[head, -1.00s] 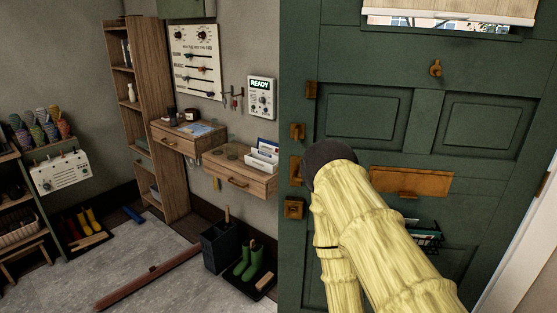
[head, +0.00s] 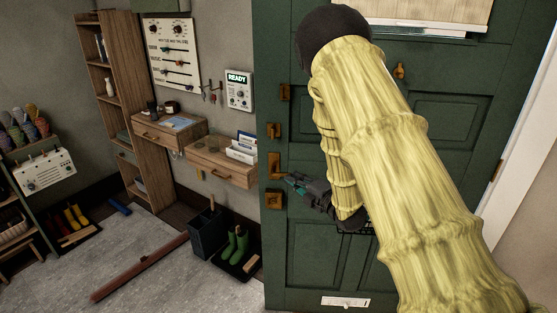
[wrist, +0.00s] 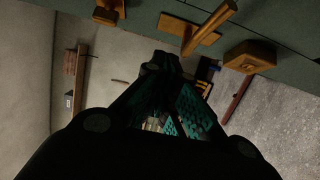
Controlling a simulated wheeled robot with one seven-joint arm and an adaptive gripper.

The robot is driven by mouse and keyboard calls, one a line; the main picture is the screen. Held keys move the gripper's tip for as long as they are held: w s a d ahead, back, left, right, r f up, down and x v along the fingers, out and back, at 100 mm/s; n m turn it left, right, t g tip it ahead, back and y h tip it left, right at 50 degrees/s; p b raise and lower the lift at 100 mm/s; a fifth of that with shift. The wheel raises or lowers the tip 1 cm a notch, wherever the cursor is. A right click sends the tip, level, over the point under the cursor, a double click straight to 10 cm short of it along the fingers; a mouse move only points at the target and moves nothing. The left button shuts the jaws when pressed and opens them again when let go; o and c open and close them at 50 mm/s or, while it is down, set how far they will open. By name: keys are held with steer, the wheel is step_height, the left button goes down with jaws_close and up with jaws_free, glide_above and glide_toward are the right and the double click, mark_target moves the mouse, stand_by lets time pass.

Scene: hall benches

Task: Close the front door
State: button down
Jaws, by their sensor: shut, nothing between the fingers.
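The front door (head: 440,150) is a dark green panelled door. It stands open, with its free edge at the left and a brass hinge at its right side. Its brass lever handle (head: 275,166) and a brass lock block (head: 271,200) sit near the free edge. My gripper (head: 289,181) is shut and empty, in front of the door just right of the handle. Its dark fingers have teal pads. In the wrist view, the handle (wrist: 208,28) and lock block (wrist: 250,56) lie beyond my fingertips (wrist: 163,62), apart from them in the picture. My arm hides part of the door.
A white frame (head: 517,200) stands to the right of the door. Left of it are wall drawers (head: 222,160), a dark bin (head: 207,236) and green boots (head: 236,246). A long brown bar (head: 140,267) lies on the grey floor. A tall shelf (head: 112,90) stands behind.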

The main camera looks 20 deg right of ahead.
steer(key=p, duration=0.4)
glide_toward(270, 156)
steer(key=w+a, duration=0.1)
steer(key=a, duration=0.3)
steer(key=shift+w+d+r+p, duration=0.25)
steer(key=shift+w+d+p, duration=0.5)
steer(key=shift+w, duration=0.15)
steer(key=shift+w+d+f+p, duration=0.1)
steer(key=shift+w+d+p, duration=0.1)
steer(key=shift+w, duration=0.2)
steer(key=shift+w+d+f+p, duration=0.1)
steer(key=shift+w+p, duration=0.05)
steer(key=shift+w, duration=0.25)
